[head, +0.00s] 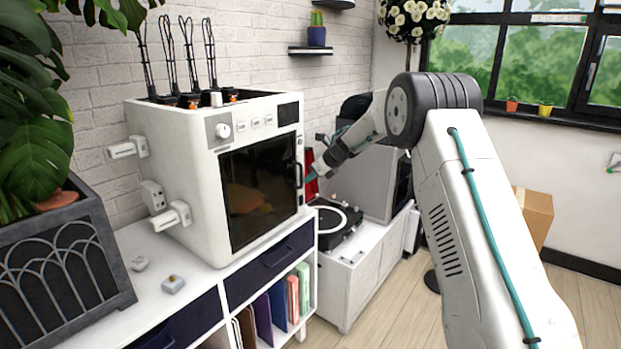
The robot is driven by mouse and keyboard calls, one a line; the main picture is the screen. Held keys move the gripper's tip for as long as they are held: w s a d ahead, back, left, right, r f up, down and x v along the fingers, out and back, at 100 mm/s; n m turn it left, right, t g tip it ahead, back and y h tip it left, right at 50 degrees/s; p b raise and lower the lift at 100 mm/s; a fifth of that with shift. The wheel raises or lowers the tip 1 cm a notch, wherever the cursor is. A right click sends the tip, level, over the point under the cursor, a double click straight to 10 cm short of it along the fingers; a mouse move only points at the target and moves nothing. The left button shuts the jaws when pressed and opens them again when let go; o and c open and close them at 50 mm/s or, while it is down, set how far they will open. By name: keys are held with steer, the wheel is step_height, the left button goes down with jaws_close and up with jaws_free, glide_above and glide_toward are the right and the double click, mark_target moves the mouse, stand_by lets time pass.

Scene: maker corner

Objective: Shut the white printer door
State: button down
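The white printer (192,172) stands on a white cabinet on the left side of the head view. Its door (258,190) is a dark glazed panel on the front face, with a dark handle (299,176) at its right edge. The door looks flush with the front or nearly so; I cannot tell whether a small gap is left. My gripper (313,177) is just right of the handle, coming in from the right. It looks apart from the handle, but contact is unclear. Its fingers are small and dark here, so I cannot tell whether they are open.
The white cabinet (105,328) holds books below the printer. A planter (65,262) stands at the left, with small loose parts beside the printer. A turntable (335,222) sits on a low cabinet behind. A cardboard box (533,215) is at the right. The floor between is clear.

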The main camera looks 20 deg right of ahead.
steer(key=shift+w+a+r, duration=0.2)
steer(key=shift+a, duration=0.25)
steer(key=s+d+r, duration=0.6)
steer(key=s+d, duration=0.2)
steer(key=shift+d+r, duration=0.3)
steer(key=shift+r, duration=0.1)
